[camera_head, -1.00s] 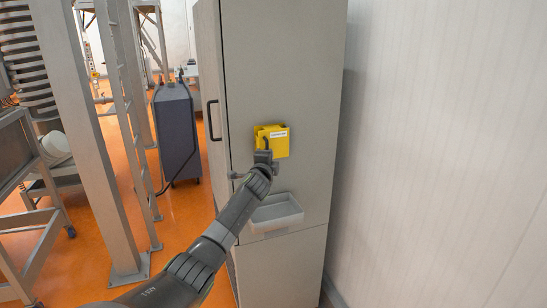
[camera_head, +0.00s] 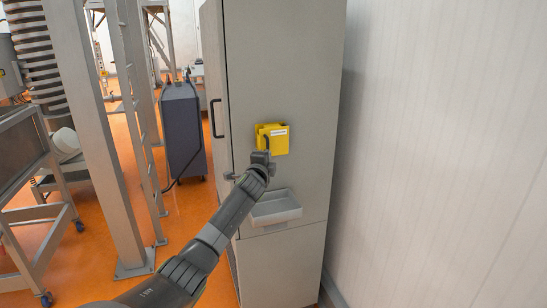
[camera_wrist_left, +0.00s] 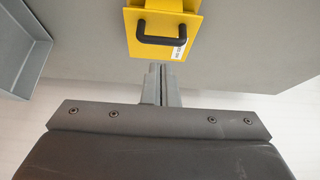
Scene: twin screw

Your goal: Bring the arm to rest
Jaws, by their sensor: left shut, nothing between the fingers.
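My left arm (camera_head: 215,235) reaches up from the bottom toward the grey cabinet. My left gripper (camera_head: 264,154) is in front of the cabinet, just below a yellow box with a black handle (camera_head: 273,139). In the left wrist view the gripper fingers (camera_wrist_left: 160,72) are together with nothing between them. The yellow box (camera_wrist_left: 160,47) with its black handle lies beyond the fingertips, and the fingers look clear of the handle. My right gripper is in no view.
The grey cabinet (camera_head: 290,60) has a black door handle at its left edge. A grey tray (camera_head: 276,208) is fixed on its front below the yellow box. A white wall (camera_head: 440,150) stands at the right. Metal posts (camera_head: 95,150) and a dark cart (camera_head: 182,130) stand left on orange floor.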

